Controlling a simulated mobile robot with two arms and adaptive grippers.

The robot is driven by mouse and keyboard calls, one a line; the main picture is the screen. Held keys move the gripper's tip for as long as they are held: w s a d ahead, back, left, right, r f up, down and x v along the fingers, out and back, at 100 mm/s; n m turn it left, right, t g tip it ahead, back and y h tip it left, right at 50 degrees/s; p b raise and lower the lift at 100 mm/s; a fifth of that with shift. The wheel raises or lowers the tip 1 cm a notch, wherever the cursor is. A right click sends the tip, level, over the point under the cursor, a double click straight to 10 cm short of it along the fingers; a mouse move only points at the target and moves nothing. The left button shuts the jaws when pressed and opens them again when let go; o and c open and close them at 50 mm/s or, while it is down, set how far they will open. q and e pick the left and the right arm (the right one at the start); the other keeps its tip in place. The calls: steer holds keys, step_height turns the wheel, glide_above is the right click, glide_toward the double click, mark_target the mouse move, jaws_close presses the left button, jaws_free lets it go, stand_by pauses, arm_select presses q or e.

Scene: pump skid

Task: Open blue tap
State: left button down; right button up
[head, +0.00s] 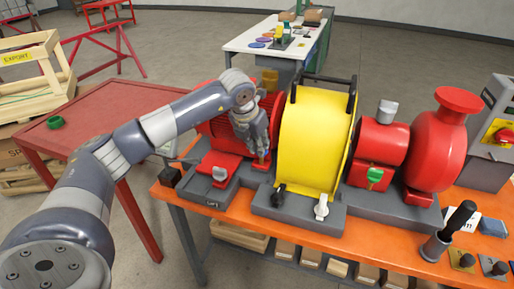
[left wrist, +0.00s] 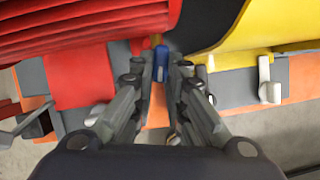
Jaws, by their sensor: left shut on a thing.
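The blue tap (left wrist: 160,62) shows in the left wrist view as a small upright blue handle beside the red ribbed motor (left wrist: 80,25). My left gripper (left wrist: 160,78) has its two fingers on either side of the handle and is shut on it. In the head view my left gripper (head: 262,160) points down between the motor and the yellow guard (head: 312,140), and it hides the blue tap there. My right gripper is in neither view.
The orange bench (head: 400,240) holds a black-handled tool in a grey cup (head: 435,247) at right.

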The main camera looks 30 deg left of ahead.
arm_select(q)
steer(key=shift+w+d+r+n+y+b, duration=0.1)
steer(key=shift+n+y+b, duration=0.2)
steer(key=shift+n, duration=0.3)
steer(key=shift+d+r+n+y+b, duration=0.1)
steer(key=shift+n+y+b, duration=0.15)
steer(key=shift+n, duration=0.35)
steer(key=c, duration=1.9)
jaws_free()
steer(key=shift+f, duration=0.1)
steer(key=v, duration=1.2)
steer(key=shift+d, duration=0.1)
